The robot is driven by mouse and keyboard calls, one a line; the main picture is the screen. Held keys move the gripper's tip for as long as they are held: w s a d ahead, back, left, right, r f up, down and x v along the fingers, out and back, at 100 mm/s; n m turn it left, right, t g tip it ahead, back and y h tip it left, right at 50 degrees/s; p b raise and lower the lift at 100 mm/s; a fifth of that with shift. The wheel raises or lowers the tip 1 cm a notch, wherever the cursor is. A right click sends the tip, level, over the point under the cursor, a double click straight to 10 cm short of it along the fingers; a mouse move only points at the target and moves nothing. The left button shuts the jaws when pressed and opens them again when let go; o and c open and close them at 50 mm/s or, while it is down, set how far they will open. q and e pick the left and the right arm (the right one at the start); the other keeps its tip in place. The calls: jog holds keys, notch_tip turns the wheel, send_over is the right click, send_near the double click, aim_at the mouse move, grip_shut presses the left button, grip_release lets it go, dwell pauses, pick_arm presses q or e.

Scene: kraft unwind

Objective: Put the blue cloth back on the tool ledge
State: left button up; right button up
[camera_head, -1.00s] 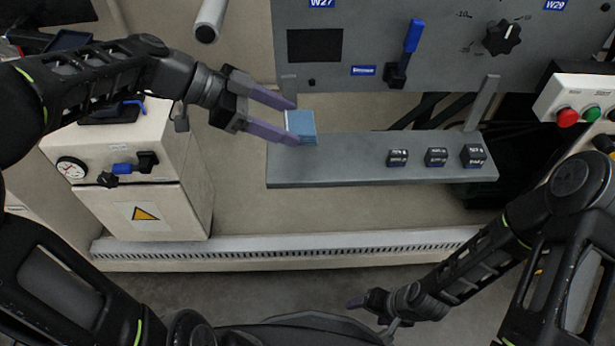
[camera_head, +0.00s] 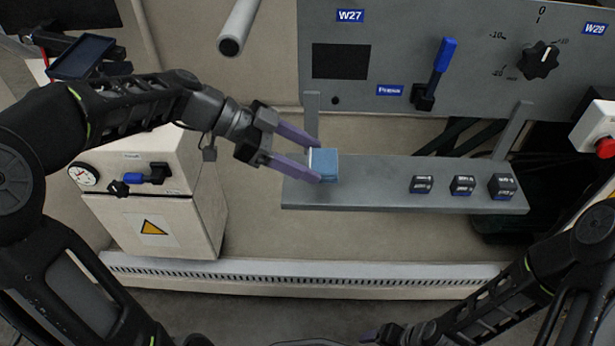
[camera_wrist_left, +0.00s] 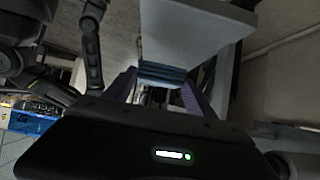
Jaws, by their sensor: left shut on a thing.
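The blue cloth (camera_head: 325,163) is a small folded block at the left end of the grey tool ledge (camera_head: 375,190). My left gripper (camera_head: 316,160) comes in from the left with its purple fingers shut on the cloth. In the left wrist view the folded cloth (camera_wrist_left: 161,73) sits between the fingers, close against the pale ledge (camera_wrist_left: 190,35). I cannot tell whether the cloth rests on the ledge or is just above it. My right gripper (camera_head: 372,335) is low at the bottom of the head view, far from the ledge; its fingers are too small to read.
Several small dark blocks, one of them here (camera_head: 422,184), stand on the right part of the ledge. The ledge middle is bare. A grey panel (camera_head: 390,70) with a blue-handled lever (camera_head: 443,58) and a black knob (camera_head: 539,60) rises behind. A cream cabinet (camera_head: 165,215) stands left.

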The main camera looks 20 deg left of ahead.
aim_at(304, 186)
pick_arm(q)
jog(key=shift+f+b, duration=0.75)
jog(key=shift+f, duration=1.7)
jog(key=shift+f, duration=0.1)
jog(key=o, duration=1.5)
jog(key=shift+a+r, duration=0.15)
jog(key=shift+r, duration=0.1)
jog(key=shift+p+v, duration=1.35)
jog(key=shift+v, duration=4.45)
